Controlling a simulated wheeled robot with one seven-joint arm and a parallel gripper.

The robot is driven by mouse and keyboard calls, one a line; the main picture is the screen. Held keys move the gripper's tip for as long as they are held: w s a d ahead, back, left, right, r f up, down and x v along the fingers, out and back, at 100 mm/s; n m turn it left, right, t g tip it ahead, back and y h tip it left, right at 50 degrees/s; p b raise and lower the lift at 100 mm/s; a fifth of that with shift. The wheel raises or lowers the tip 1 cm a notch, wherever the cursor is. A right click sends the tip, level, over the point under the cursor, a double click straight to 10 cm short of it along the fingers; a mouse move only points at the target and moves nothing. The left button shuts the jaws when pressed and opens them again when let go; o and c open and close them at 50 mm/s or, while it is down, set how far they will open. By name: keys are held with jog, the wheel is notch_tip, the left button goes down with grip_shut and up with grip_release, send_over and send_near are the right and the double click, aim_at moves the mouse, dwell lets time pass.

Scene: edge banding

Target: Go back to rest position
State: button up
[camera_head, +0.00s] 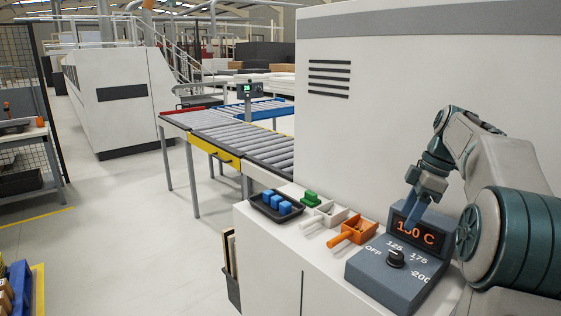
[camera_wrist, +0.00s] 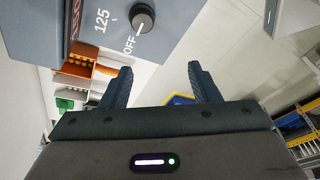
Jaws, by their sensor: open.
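My gripper (camera_wrist: 160,68) is open and empty, its two dark fingers apart in the wrist view. In the head view my arm comes in from the right and its end (camera_head: 411,212) hangs over the grey control box (camera_head: 378,278), in front of the display. The black knob (camera_head: 395,258) sits on the box, apart from the gripper; it also shows in the wrist view (camera_wrist: 143,18), where its white mark points toward OFF. The orange display (camera_head: 428,240) reads a number ending in 0 C; a middle digit is partly covered.
On the white counter are a black tray (camera_head: 257,206) with blue blocks, green blocks (camera_head: 311,198), a white scoop-like holder (camera_head: 337,212) and an orange one (camera_head: 367,228). A tall white machine wall (camera_head: 390,110) rises behind. A roller conveyor (camera_head: 240,140) and open floor lie left.

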jog(key=s+a+f+m+h, duration=0.35)
jog(key=s+a+m, duration=0.35)
jog(key=s+a, duration=0.4)
jog(key=s+a+f+m+t, duration=0.1)
jog(key=s+a+f+m, duration=0.1)
jog(key=s+f, duration=0.3)
jog(key=s+a+f+m+t, duration=0.1)
jog(key=s+a+f+m, duration=0.2)
jog(key=s+f+m, duration=0.2)
jog(key=s, duration=0.2)
jog(key=shift+s+a+f+t, duration=0.3)
jog(key=shift+s+f, duration=0.05)
jog(key=c, duration=0.4)
jog(key=shift+d, duration=0.1)
jog(key=shift+c, duration=0.2)
